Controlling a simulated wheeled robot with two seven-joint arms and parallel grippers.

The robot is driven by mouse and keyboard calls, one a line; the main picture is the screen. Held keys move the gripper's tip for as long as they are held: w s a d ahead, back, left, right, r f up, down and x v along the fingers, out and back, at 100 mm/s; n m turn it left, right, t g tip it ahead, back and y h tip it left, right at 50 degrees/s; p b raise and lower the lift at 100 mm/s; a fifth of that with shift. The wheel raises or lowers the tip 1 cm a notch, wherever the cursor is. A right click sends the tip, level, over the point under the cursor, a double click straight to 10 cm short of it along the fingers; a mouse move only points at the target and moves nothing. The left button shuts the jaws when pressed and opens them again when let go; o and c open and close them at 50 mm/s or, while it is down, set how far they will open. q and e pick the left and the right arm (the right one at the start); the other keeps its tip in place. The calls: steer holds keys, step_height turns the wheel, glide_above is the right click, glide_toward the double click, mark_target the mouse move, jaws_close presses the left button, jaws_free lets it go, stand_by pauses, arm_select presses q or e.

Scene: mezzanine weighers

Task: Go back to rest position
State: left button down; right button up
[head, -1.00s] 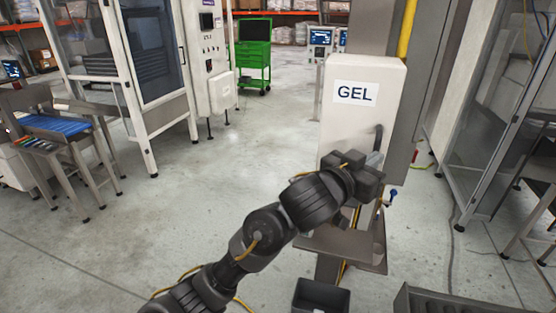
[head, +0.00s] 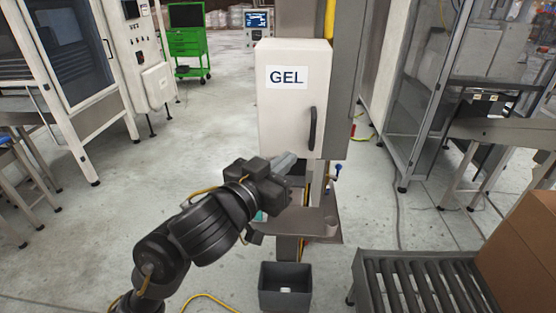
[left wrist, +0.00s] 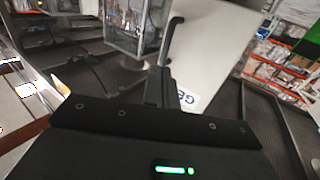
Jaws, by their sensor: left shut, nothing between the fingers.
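My left gripper (head: 289,165) is in front of the lower left part of the white GEL cabinet (head: 283,113) in the head view. It is shut and holds nothing. The cabinet door is closed, and its dark upright handle (head: 313,128) is clear of the gripper, up and to the right. In the left wrist view the shut fingers (left wrist: 160,88) show in front of the tilted white cabinet (left wrist: 215,50), with part of its label visible. My right gripper is not in view.
A dark bin (head: 285,287) stands on the floor below the cabinet's grey shelf (head: 322,226). A roller conveyor (head: 415,283) with a cardboard box (head: 520,245) is at lower right. A glazed machine (head: 62,45) stands at left.

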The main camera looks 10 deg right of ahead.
mark_target(311, 140)
arm_select(q)
steer(key=shift+s+a, duration=0.4)
steer(key=shift+s, duration=0.05)
steer(key=b+x, duration=0.1)
steer(key=x, duration=1)
steer(key=shift+s, duration=0.1)
steer(key=shift+r, duration=0.1)
